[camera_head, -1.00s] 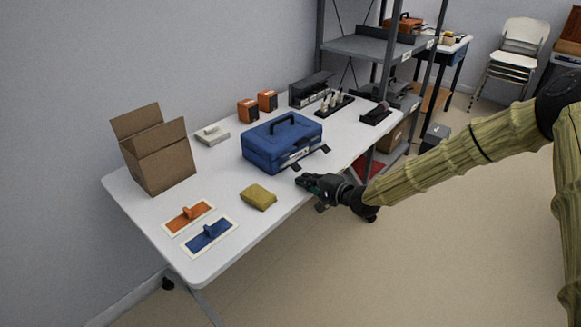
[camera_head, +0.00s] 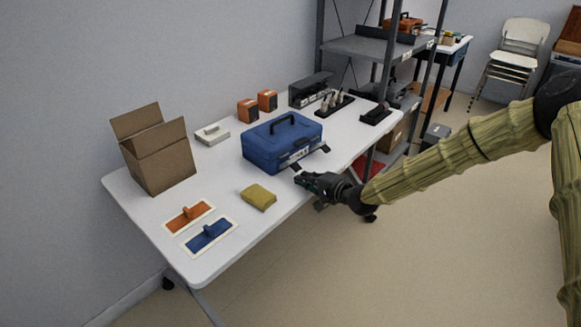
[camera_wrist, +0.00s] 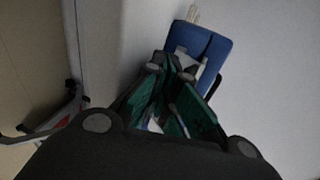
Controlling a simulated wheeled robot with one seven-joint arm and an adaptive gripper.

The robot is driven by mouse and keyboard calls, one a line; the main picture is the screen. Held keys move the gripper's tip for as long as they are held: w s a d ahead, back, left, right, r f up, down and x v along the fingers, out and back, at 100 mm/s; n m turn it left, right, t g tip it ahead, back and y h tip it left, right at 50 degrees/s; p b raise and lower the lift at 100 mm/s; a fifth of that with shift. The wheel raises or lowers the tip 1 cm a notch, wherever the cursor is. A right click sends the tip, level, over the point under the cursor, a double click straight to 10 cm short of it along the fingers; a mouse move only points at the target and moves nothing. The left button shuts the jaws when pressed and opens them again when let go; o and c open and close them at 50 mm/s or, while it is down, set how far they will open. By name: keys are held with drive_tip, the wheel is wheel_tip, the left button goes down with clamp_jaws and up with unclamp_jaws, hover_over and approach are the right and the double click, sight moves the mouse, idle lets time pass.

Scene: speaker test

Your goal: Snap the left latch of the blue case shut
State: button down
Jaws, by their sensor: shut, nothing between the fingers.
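The blue case (camera_head: 270,150) stands closed on the white table, its dark handle on top. Two dark latches stick out from its front side: the left latch (camera_head: 295,166) and the right latch (camera_head: 324,149). My gripper (camera_head: 299,180) is at the table's front edge, just in front of the left latch, apart from the case as far as I can tell. It is shut and empty. In the wrist view the green-padded fingers of my gripper (camera_wrist: 172,72) point toward the blue case (camera_wrist: 205,42). The fingers hide part of the case front and the left latch there.
Orange boxes (camera_head: 248,111) stand behind the case. Table between sponge and case is bare.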

drive_tip(key=shift+w+a+r, duration=0.3)
drive_tip(key=shift+w+a, duration=0.25)
drive_tip(key=shift+a, duration=0.1)
idle(0.8)
drive_tip(key=s+d+p, duration=0.1)
drive_tip(key=s+d, duration=0.3)
drive_tip(key=d, duration=0.1)
drive_tip(key=shift+s+d, duration=0.15)
drive_tip(key=shift+s, duration=0.15)
idle(0.7)
